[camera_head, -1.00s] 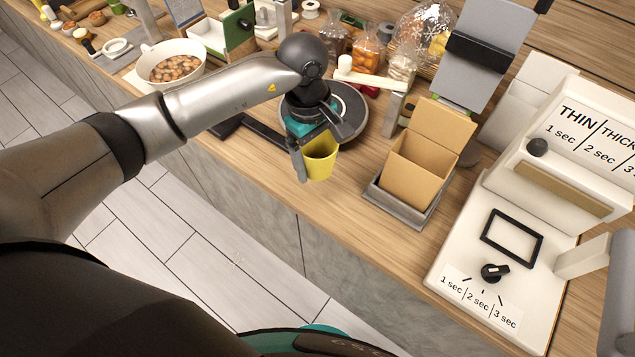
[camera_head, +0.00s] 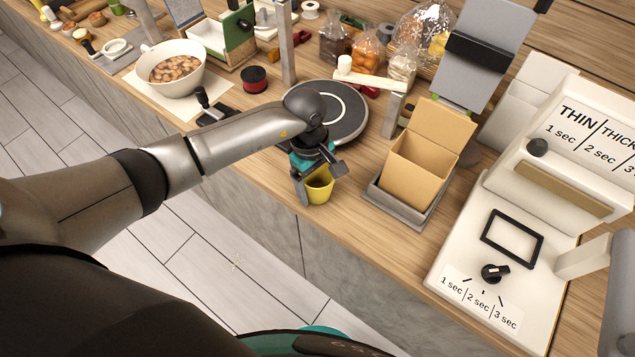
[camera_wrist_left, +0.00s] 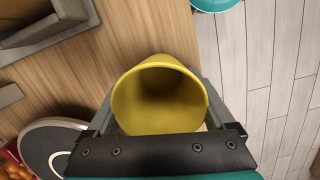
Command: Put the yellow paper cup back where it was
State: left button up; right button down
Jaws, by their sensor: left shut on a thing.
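The yellow paper cup (camera_head: 319,190) is at the front edge of the wooden counter, left of the cardboard box. My left gripper (camera_head: 306,184) is shut on it. In the left wrist view the yellow cup (camera_wrist_left: 160,97) sits between the two fingers of my left gripper (camera_wrist_left: 158,100), with its open mouth facing the camera and its inside looking empty. I cannot tell whether its base touches the counter. My right gripper is not in view.
A round dark turntable (camera_head: 345,108) lies behind the cup. An open cardboard box (camera_head: 418,172) stands in a grey tray (camera_head: 400,205) to the right. A white sealing machine (camera_head: 470,240) is farther right. A bowl of nuts (camera_head: 172,68) stands at the left. Bare counter lies around the cup.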

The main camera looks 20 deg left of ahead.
pick_arm(q)
jog(key=shift+f, duration=0.2)
jog(key=o, duration=1.3)
jog(key=shift+c, duration=0.2)
jog(key=shift+r, duration=0.15)
jog(key=r, duration=0.4)
jog(key=a+r, duration=0.1)
jog(key=r, duration=0.7)
jog(key=shift+w+a, duration=0.15)
jog(key=shift+w, duration=0.15)
